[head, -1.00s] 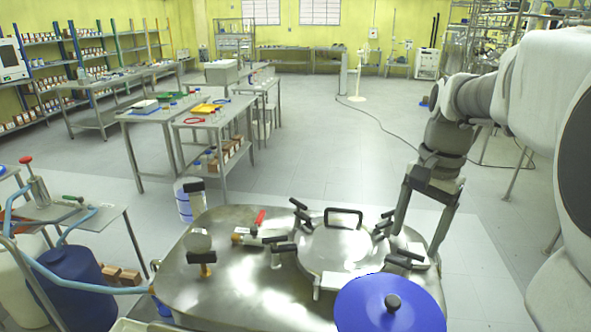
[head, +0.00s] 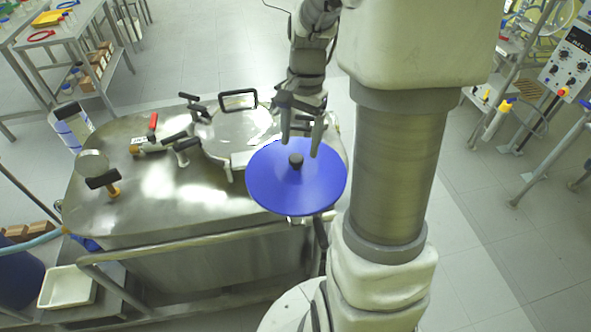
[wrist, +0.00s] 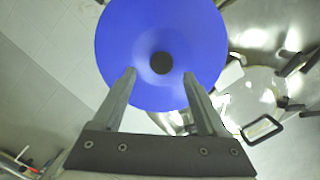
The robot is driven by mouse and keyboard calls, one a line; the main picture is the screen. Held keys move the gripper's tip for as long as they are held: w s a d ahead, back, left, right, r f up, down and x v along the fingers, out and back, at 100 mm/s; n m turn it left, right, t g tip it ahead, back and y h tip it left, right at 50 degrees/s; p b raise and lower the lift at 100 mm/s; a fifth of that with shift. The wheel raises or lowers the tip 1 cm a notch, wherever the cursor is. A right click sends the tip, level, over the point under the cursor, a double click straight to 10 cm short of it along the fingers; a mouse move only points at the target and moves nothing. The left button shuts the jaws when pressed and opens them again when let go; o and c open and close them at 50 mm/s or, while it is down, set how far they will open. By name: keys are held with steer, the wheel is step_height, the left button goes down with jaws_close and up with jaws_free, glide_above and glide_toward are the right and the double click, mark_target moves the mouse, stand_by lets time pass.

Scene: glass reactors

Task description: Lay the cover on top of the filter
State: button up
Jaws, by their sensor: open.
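The cover is a round blue disc (head: 275,190) with a black knob (head: 296,160) at its centre. It sits by the front right edge of the steel vessel top. I cannot make out the filter; the disc hides what is under it. My gripper (head: 299,147) is open and points down at the disc. In the wrist view the blue disc (wrist: 125,40) fills the top middle. The knob (wrist: 161,63) lies just ahead of the gap between my gripper's fingertips (wrist: 159,75). The fingers do not grip it, and I cannot tell their height above the disc.
The steel vessel top (head: 150,205) carries a round hatch (head: 235,130) with a black handle (head: 239,99) and several black-handled clamps. A metal rail (head: 190,242) runs along its front. A white tray (head: 67,288) is at lower left. Open floor lies right of the vessel.

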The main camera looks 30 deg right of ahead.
mark_target(296, 158)
steer(key=f, duration=0.2)
steer(key=a+f, duration=0.1)
steer(key=f, duration=0.2)
steer(key=shift+s, duration=0.2)
steer(key=shift+c, duration=0.2)
jaws_close()
